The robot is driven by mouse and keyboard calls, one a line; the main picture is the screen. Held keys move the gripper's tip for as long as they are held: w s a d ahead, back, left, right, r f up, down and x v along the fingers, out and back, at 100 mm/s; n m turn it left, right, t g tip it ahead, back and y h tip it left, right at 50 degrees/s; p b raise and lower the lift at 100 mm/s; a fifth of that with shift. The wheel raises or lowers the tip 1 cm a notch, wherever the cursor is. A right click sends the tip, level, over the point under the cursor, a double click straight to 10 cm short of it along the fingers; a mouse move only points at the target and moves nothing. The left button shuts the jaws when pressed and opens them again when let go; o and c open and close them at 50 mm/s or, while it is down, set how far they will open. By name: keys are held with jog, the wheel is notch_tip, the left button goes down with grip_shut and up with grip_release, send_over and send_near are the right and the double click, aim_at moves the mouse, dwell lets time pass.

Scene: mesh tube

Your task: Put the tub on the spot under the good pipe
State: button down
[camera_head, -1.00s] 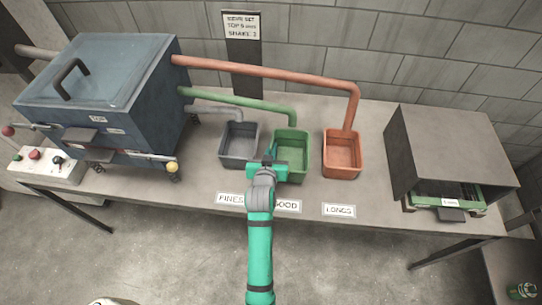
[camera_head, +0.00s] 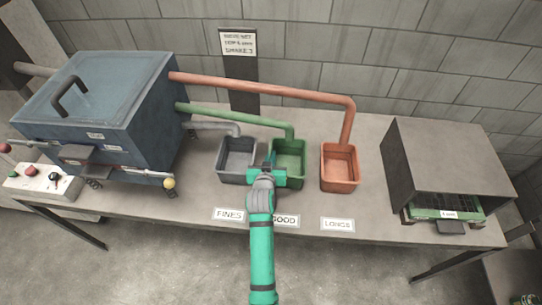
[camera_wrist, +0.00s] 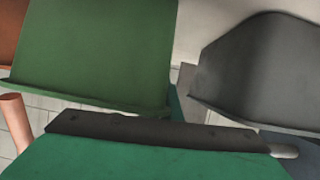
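The green tub (camera_head: 289,160) stands under the end of the green pipe (camera_head: 240,115), behind the GOOD label (camera_head: 285,220). My gripper (camera_head: 269,172) is at its near left side, in front of the gap beside the grey tub. In the wrist view, the green tub (camera_wrist: 95,50) fills the upper left, beyond a dark bar of my gripper. Both fingertips cannot be made out, so I cannot tell whether they hold the rim. The spot beneath the tub is hidden.
A grey tub (camera_head: 237,160) stands close on the left and an orange tub (camera_head: 340,167) on the right. A blue machine (camera_head: 95,110) is at the left, a dark open-fronted box (camera_head: 445,165) at the right. The table between the orange tub and box is clear.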

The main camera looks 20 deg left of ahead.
jog(key=c, duration=1.9)
grip_release()
jog(key=v, duration=1)
jog(key=shift+s+d+r, duration=0.1)
jog(key=shift+s+r, duration=0.1)
jog(key=shift+s, duration=0.15)
